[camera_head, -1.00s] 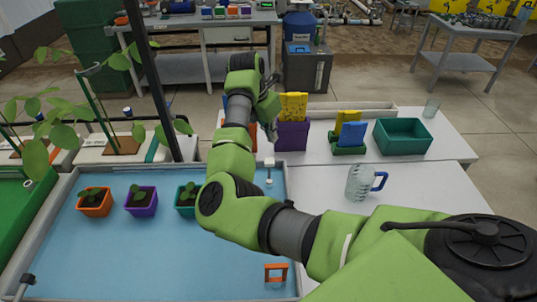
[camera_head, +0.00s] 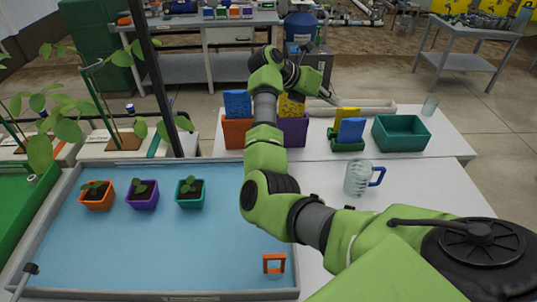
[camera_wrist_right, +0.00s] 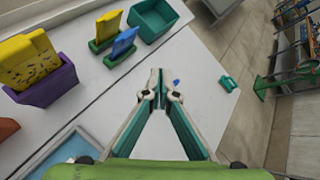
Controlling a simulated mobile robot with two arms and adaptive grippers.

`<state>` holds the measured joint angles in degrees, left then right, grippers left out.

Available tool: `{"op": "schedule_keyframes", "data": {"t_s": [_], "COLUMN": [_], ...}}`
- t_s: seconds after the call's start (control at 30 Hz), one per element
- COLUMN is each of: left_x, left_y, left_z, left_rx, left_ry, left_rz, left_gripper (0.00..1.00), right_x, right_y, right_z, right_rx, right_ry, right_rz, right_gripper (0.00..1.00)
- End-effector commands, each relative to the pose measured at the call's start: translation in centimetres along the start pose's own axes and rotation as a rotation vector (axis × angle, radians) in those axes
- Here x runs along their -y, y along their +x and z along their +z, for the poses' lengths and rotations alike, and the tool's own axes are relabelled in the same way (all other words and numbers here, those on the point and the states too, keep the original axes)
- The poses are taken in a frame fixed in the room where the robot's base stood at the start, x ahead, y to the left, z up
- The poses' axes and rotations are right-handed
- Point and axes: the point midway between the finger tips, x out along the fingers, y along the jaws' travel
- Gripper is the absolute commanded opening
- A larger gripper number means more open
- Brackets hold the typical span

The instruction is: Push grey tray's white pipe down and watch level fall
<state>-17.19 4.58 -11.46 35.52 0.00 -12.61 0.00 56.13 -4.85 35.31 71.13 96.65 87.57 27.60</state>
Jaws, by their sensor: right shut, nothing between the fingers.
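The grey tray (camera_head: 58,190), filled with blue water, lies at the left of the head view. Its corner also shows at the lower left of the right wrist view (camera_wrist_right: 47,148). The white pipe near the tray's far right corner is hidden behind my right arm now. My right gripper (camera_head: 329,97) is raised over the white table, right of the tray and apart from it. In the wrist view its fingers (camera_wrist_right: 160,78) meet at the tips, empty. My left gripper is not in view.
Orange (camera_head: 96,196), purple (camera_head: 142,196) and teal (camera_head: 190,192) plant pots stand in the tray, with an orange frame (camera_head: 274,264) near its front right. A jug (camera_head: 357,178), a green bin (camera_head: 401,137) and coloured holders stand on the white table (camera_head: 420,185).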

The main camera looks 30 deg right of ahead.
Motion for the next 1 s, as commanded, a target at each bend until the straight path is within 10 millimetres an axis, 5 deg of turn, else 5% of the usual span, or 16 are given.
{"op": "schedule_keyframes", "data": {"t_s": [0.3, 1.0], "left_x": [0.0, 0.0], "left_y": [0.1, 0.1], "left_z": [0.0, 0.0], "left_rx": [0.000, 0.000], "left_ry": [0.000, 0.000], "left_rz": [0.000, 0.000], "left_gripper": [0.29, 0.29], "right_x": [1.9, 2.1], "right_y": [0.7, 0.7], "right_z": [2.7, 2.9], "right_rx": [0.096, 0.102], "right_ry": [-0.025, -0.025], "right_rz": [-0.080, -0.085], "right_gripper": [0.00, 0.00]}}
